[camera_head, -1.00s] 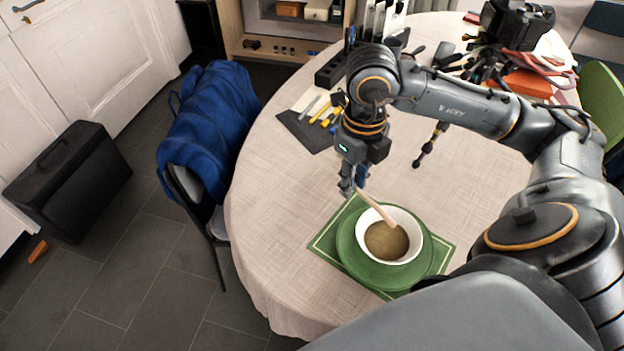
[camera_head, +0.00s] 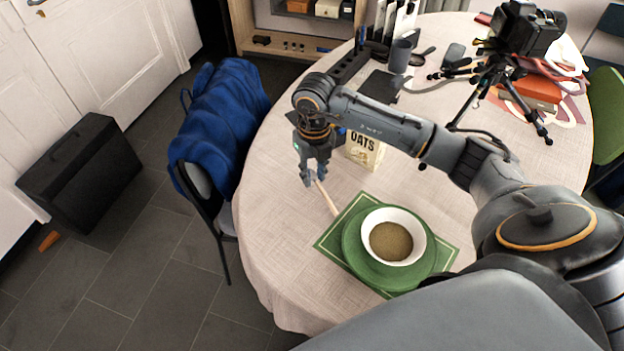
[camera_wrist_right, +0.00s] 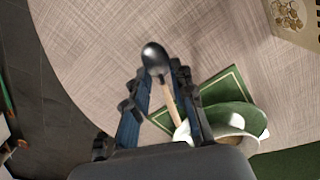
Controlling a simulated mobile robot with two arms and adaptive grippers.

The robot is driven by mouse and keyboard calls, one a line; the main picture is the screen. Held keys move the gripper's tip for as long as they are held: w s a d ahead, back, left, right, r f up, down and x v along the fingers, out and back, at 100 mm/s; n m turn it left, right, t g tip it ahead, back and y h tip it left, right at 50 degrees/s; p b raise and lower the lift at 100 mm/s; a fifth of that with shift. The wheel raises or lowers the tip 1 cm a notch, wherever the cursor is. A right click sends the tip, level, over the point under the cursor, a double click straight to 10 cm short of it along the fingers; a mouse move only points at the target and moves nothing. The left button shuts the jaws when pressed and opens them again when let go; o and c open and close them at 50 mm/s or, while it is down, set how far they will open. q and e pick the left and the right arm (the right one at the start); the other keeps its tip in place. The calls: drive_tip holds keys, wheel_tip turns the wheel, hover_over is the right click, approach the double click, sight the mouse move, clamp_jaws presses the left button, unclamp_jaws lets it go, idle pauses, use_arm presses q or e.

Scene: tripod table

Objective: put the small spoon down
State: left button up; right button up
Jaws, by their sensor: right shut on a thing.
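My right gripper (camera_head: 308,178) is shut on the small spoon (camera_head: 326,198), whose pale wooden handle slants down to the right, left of the white bowl. In the right wrist view the spoon's dark, shiny metal head (camera_wrist_right: 155,56) shows at the fingertips of the gripper (camera_wrist_right: 158,80). Its wooden handle there points toward the bowl. I cannot tell whether the spoon touches the table (camera_head: 275,235). My left gripper is not in view.
The white bowl (camera_head: 420,225) with brown food sits on a green plate (camera_head: 365,268) and green placemat (camera_head: 330,240). An oats bag (camera_head: 366,150) stands behind my gripper. A camera tripod (camera_head: 490,85) stands at back right. Bare cloth lies left of the placemat.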

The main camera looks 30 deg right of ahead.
sight(312, 178)
drive_tip(key=shift+w+f, duration=0.25)
drive_tip(key=shift+f, duration=0.4)
wheel_tip(312, 178, down, 2)
drive_tip(key=shift+f+p, duration=0.1)
drive_tip(key=shift+p, duration=0.3)
drive_tip(key=shift+f+b, duration=0.3)
drive_tip(key=shift+f, duration=0.1)
drive_tip(key=o, duration=0.9)
drive_tip(key=shift+r+p, duration=0.3)
wheel_tip(312, 178, up, 12)
drive_tip(key=b, duration=0.1)
